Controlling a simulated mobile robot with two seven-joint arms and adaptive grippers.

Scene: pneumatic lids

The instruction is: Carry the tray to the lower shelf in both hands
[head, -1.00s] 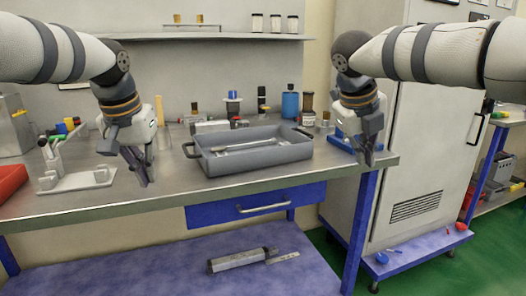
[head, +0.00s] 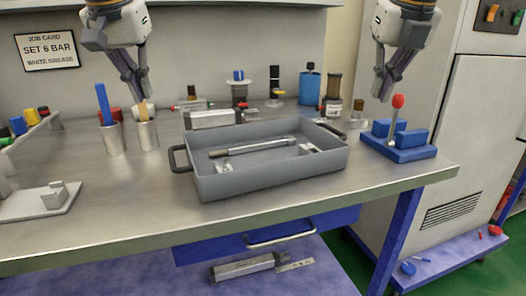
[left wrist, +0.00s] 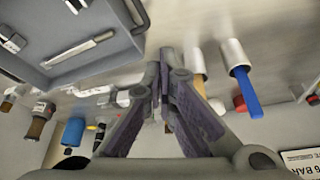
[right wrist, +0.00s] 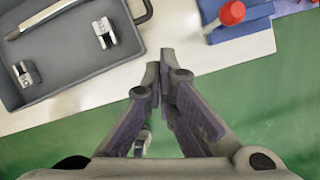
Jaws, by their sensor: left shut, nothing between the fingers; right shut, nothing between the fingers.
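The grey tray (head: 265,180) sits on the metal bench. It has a dark handle at its left end (head: 178,158) and another at its right end (head: 332,130). A metal rod (head: 255,147) and small metal blocks lie in it. The lower shelf (head: 150,278) is the blue surface under the bench. My left gripper (head: 138,92) is shut and empty, above and left of the tray. My right gripper (head: 383,95) is shut and empty, above and right of it. The tray also shows in the left wrist view (left wrist: 112,58) and the right wrist view (right wrist: 75,78), apart from the fingers.
Two metal cups (head: 113,138) with tools stand left of the tray. A blue holder (head: 398,152) with a red-knobbed lever stands to its right. Bottles line the back. A metal cylinder (head: 243,267) lies on the lower shelf; the shelf left of it looks clear.

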